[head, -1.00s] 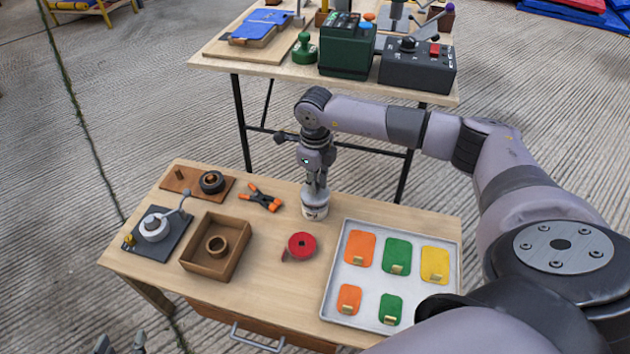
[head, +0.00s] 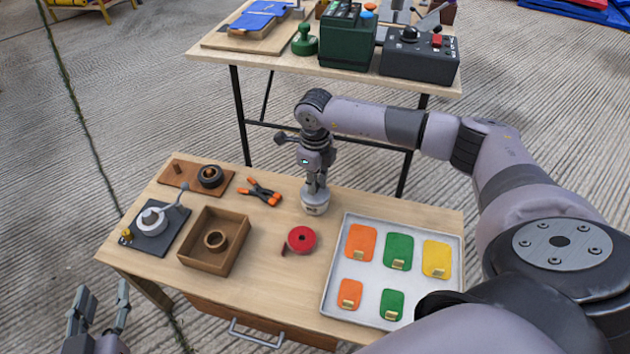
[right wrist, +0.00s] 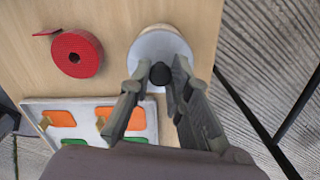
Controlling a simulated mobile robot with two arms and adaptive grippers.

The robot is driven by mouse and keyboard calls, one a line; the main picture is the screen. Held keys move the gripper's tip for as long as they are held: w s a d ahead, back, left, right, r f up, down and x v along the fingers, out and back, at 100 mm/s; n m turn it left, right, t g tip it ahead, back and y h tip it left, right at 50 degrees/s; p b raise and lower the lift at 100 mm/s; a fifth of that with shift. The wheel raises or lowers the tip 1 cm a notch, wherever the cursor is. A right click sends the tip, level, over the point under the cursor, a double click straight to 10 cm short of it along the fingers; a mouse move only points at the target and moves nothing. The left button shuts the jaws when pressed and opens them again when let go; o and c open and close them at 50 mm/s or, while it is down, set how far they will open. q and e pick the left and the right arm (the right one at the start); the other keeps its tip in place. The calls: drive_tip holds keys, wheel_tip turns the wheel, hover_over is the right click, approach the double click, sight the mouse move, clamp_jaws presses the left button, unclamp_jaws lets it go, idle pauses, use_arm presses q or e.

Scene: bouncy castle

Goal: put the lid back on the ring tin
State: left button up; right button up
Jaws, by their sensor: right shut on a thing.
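The ring tin (head: 314,208) is a small pale round tin near the back edge of the wooden table, mostly under my right gripper. Its grey-white lid (right wrist: 160,47) with a black knob (right wrist: 160,74) shows in the right wrist view, over the tin. My right gripper (head: 315,187) points down and is shut on the lid's knob, with one finger on each side in the right wrist view (right wrist: 158,84). Whether the lid sits fully flush on the tin is hard to tell. My left gripper (head: 101,300) is open and empty at the lower left, off the table's front edge.
A red tape roll (head: 301,239) lies in front of the tin. A metal tray (head: 333,289) with coloured cards is at the right. A wooden box (head: 187,258) holding a ring, an orange-tipped clamp (head: 262,192) and a dark base plate (head: 174,238) are at the left.

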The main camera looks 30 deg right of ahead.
use_arm(q)
drive_tip(key=shift+s+a+f+g, duration=0.15)
drive_tip(key=shift+s+f+g, duration=0.1)
drive_tip(key=shift+f, duration=0.25)
drive_tip(key=shift+s+a+f+g, duration=0.1)
drive_tip(key=shift+s+f+g, duration=0.15)
drive_tip(key=shift+f, duration=0.25)
idle(1.7)
use_arm(e)
drive_tip(key=shift+f, duration=0.15)
idle(0.7)
use_arm(q)
drive_tip(key=shift+s+a+f+g+p, duration=0.1)
drive_tip(key=shift+s+f+g+p, duration=0.1)
drive_tip(key=shift+f+g+p, duration=0.1)
idle(0.5)
use_arm(e)
drive_tip(key=o, duration=0.8)
use_arm(q)
drive_tip(key=shift+f, duration=0.1)
use_arm(e)
drive_tip(key=shift+o, duration=0.5)
drive_tip(key=shift+o, duration=0.5)
drive_tip(key=o, duration=0.4)
